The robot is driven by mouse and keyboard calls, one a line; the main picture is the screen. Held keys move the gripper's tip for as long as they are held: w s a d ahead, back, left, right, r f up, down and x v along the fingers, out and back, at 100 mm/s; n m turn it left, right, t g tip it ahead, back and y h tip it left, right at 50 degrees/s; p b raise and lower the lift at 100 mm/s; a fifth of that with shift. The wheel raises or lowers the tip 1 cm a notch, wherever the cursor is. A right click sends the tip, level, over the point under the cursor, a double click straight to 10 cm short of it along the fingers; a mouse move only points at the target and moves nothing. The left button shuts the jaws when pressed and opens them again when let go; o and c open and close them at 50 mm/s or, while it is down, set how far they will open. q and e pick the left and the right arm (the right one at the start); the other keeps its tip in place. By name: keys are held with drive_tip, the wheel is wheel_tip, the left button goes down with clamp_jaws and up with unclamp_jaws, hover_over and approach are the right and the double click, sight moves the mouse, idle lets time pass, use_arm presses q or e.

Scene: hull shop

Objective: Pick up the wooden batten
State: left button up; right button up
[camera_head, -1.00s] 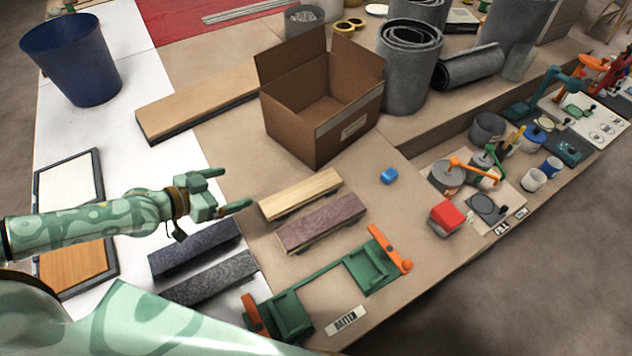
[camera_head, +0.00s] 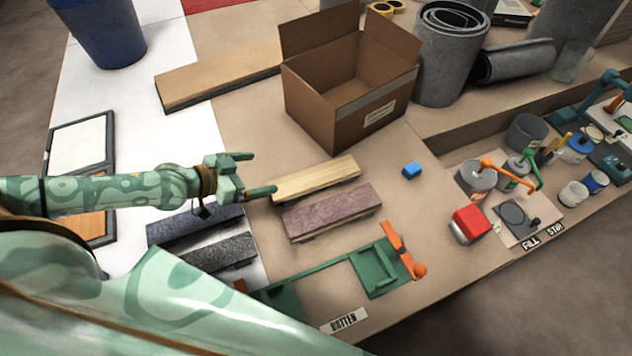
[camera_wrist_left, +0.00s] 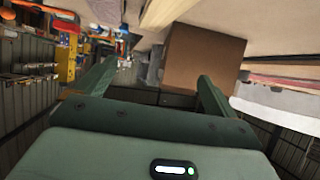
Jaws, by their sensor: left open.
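The wooden batten (camera_head: 316,178) is a pale, straight-grained bar lying on the tan bench top, between the cardboard box and a purplish bar. My left gripper (camera_head: 264,173) is open and empty, just left of the batten's left end, with its fingers pointing right toward it. Whether a finger touches the batten cannot be told. In the left wrist view the open fingers (camera_wrist_left: 155,80) have nothing between them at close range, and a pale wooden bar (camera_wrist_left: 165,12) shows at the top. My right gripper is not in view.
An open cardboard box (camera_head: 340,95) stands behind the batten. A purplish bar (camera_head: 332,211) lies in front, then a green fixture (camera_head: 372,268) with orange levers. Dark bars (camera_head: 195,228) lie below my left arm.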

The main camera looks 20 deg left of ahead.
use_arm(q)
drive_tip(key=b, duration=0.3)
approach(314, 176)
drive_tip(key=b, duration=0.1)
drive_tip(key=w+f+b, duration=0.1)
drive_tip(key=b, duration=0.1)
drive_tip(key=shift+w+f, duration=0.2)
drive_tip(key=shift+w, duration=0.1)
drive_tip(key=x, duration=0.4)
drive_tip(key=d+b+x, duration=0.1)
drive_tip(key=x, duration=0.1)
drive_tip(key=shift+r, duration=0.15)
drive_tip(key=c, duration=1.1)
